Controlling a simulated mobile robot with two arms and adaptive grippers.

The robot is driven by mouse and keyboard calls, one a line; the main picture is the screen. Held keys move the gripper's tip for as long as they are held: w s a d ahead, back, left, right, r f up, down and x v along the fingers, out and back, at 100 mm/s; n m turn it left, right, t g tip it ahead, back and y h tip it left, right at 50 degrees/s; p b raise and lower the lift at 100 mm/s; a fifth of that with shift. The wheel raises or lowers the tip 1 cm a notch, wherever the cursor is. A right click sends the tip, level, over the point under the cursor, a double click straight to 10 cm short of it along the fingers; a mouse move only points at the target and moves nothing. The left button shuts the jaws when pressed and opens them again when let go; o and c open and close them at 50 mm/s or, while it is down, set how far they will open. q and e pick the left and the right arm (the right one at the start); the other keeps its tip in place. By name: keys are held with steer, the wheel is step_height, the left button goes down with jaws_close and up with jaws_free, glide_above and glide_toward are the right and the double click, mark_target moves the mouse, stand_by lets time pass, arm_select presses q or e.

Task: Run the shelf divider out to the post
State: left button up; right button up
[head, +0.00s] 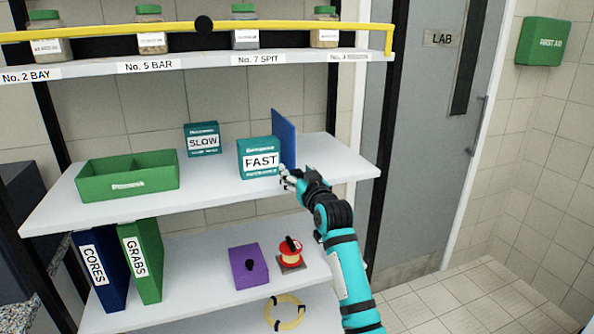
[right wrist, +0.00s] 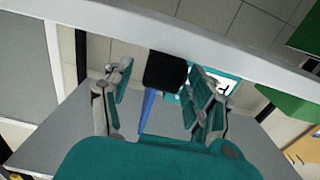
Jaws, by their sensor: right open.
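The blue shelf divider (head: 284,135) stands upright on the middle shelf, behind and to the right of the teal FAST box (head: 258,158). My right gripper (head: 289,179) is at the shelf's front edge, just right of the FAST box. In the right wrist view the gripper (right wrist: 158,95) is open, its fingers on either side of a black block (right wrist: 165,72) and the divider's thin blue edge (right wrist: 147,110). Contact cannot be told. A black post (head: 382,200) stands at the shelf's right end. My left gripper is not in view.
The middle shelf (head: 335,150) is bare between divider and right end. A SLOW box (head: 202,140) and green bin (head: 128,176) stand left.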

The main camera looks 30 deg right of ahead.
steer(key=shift+w, duration=0.15)
steer(key=shift+c, duration=0.2)
jaws_close()
